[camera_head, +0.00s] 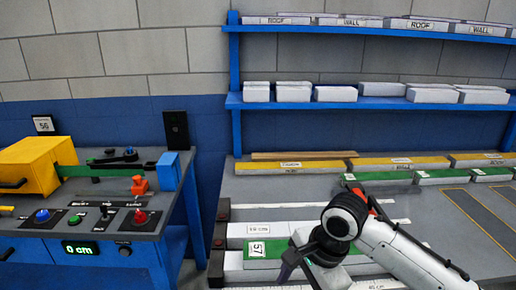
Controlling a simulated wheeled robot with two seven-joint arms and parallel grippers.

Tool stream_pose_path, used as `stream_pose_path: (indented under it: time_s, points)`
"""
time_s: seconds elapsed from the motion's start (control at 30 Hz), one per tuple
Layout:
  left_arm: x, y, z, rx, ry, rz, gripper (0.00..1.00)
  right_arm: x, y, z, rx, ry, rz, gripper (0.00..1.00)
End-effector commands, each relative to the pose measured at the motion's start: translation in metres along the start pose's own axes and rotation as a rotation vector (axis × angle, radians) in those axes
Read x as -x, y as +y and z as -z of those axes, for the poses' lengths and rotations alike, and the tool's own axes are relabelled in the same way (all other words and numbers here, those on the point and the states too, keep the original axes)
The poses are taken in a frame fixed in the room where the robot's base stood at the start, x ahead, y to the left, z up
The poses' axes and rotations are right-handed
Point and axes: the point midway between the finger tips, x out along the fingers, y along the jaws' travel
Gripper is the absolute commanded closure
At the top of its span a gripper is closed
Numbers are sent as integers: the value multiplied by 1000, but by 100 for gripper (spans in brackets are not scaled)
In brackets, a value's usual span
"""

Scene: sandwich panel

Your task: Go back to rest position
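My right arm (400,253) comes in from the lower right, over the front of the grey worktable (440,215). It bends at a black joint and folds down toward the front edge. Its dark end part (290,268) is small and partly cut off by the bottom of the picture, so I cannot tell whether the fingers are open or hold anything. My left gripper is not in view. A green and white panel with the label 57 (257,249) lies beneath and beside my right arm, which hides part of it.
Blue shelves (340,104) hold white panels labelled ROOF and WALL. Yellow and green panels (300,166) line the table's back.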

Motion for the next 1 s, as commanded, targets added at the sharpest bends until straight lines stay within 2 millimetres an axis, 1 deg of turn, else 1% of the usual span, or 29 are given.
stream_pose_path:
  time_s: [0.03,0.17,0.2,0.27,0.3,0.37,0.4,0.47,0.57,0.67,0.7,0.77,0.8,0.9,1.0]
  points:
    - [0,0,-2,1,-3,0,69,-14,3,-7,41,-31,17,28]
    - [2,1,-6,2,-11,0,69,-50,7,-23,186,-100,110,28]
    - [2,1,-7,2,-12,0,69,-63,9,-28,240,-118,151,28]
    - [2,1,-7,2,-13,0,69,-82,13,-35,325,-135,220,28]
    - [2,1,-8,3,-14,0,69,-94,17,-38,380,-136,269,28]
    - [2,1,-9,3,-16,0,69,-110,24,-40,460,-124,341,28]
    - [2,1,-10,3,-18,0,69,-120,30,-38,511,-105,384,28]
    - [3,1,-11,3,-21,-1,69,-134,40,-36,589,-63,444,28]
    - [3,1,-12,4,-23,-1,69,-155,65,-24,714,41,516,28]
    - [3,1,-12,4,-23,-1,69,-172,99,-7,849,180,545,28]
    - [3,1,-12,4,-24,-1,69,-177,115,1,907,241,542,28]
    - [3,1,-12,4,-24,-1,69,-183,140,12,995,333,524,28]
    - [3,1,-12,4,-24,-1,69,-186,157,20,1053,390,505,28]
    - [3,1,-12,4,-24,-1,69,-188,195,35,1188,511,441,28]
    - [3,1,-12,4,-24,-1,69,-187,223,45,1292,592,382,28]
